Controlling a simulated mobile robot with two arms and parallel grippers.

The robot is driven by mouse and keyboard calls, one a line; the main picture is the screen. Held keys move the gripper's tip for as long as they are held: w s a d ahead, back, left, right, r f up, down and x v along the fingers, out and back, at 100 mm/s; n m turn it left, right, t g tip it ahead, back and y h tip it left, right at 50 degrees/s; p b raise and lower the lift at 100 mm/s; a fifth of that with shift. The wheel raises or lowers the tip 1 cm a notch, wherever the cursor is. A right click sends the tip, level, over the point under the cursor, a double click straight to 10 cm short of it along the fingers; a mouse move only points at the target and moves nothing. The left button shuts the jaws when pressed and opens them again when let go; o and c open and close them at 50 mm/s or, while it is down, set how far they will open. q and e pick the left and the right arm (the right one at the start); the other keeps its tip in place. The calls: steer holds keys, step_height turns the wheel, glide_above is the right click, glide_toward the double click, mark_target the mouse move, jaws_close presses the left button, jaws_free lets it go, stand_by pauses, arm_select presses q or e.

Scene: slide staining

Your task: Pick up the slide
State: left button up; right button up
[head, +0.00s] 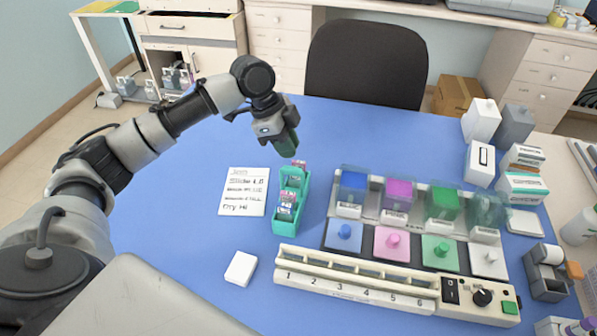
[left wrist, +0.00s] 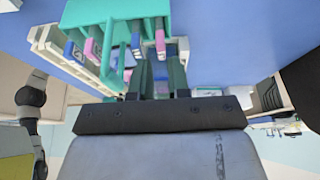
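A teal slide rack (head: 276,222) stands on the blue table, holding several slides (head: 287,203) with coloured ends near its front. One slide with a pinkish end (head: 299,164) stands at its far end. My left gripper (head: 287,144) is above and just behind that far end, fingers pointing down. In the left wrist view, the two dark green fingers (left wrist: 159,78) are apart with a gap between them. A pink-ended slide (left wrist: 160,42) in the rack (left wrist: 88,13) lines up near that gap; I see no grip on it. My right gripper is not in view.
A written card (head: 245,191) lies left of the rack. A small white block (head: 241,268) lies front left.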

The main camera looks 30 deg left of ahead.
mark_target(298, 162)
arm_select(q)
steer(key=shift+w+d+f, duration=0.15)
steer(key=shift+d+f, duration=0.05)
steer(key=shift+f, duration=0.5)
steer(key=p+x, duration=0.1)
steer(key=x, duration=0.3)
steer(key=shift+d+f, duration=0.15)
steer(key=shift+d, duration=0.15)
jaws_close()
